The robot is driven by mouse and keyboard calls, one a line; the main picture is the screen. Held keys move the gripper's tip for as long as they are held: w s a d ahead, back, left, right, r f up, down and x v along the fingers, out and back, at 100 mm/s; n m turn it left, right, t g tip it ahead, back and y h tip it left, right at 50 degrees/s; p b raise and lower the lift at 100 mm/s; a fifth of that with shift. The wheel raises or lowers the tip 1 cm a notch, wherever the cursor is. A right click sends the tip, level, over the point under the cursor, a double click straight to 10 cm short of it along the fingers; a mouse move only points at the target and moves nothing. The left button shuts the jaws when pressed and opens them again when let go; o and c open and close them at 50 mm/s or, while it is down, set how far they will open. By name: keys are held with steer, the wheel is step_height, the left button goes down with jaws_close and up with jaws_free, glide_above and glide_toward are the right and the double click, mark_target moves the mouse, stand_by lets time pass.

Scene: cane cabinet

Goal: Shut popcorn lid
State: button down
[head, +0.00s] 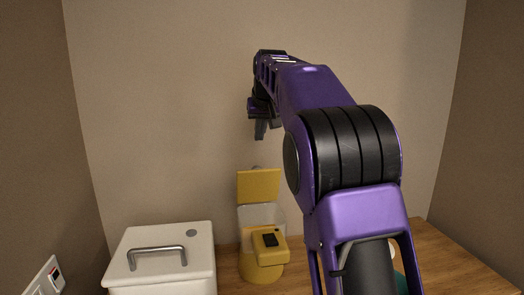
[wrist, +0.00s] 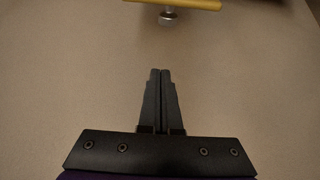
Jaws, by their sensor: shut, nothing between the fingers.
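The popcorn machine (head: 262,270) is yellow with a clear middle section and a dark panel on its front, and it stands on the wooden counter. Its yellow lid (head: 258,187) stands open and upright at the back of the machine. In the wrist view, the lid's yellow edge (wrist: 185,4) and a silver knob (wrist: 168,17) show at the top. My gripper (head: 261,131) is above the lid in the head view, apart from it. Its fingers are shut together and empty, as the wrist view shows (wrist: 160,73).
A white box (head: 160,255) with a grey handle stands just left of the machine. A wall outlet (head: 47,277) is at the lower left. A wall rises behind the counter (head: 450,265), with side walls left and right. A small teal thing is mostly hidden behind my arm.

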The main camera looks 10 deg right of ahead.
mark_target(258, 166)
steer(key=x, duration=1)
steer(key=shift+s, duration=0.1)
steer(key=shift+s+a+f, duration=0.1)
steer(key=shift+s+f, duration=0.15)
steer(key=shift+s, duration=0.05)
steer(key=shift+s+f+b, duration=0.2)
steer(key=shift+s+b, duration=0.15)
steer(key=shift+s, duration=0.45)
steer(key=shift+s+f+b, duration=0.15)
steer(key=shift+s+b, duration=0.2)
steer(key=shift+s, duration=0.5)
steer(key=shift+s+f+b, duration=0.1)
steer(key=shift+b, duration=0.35)
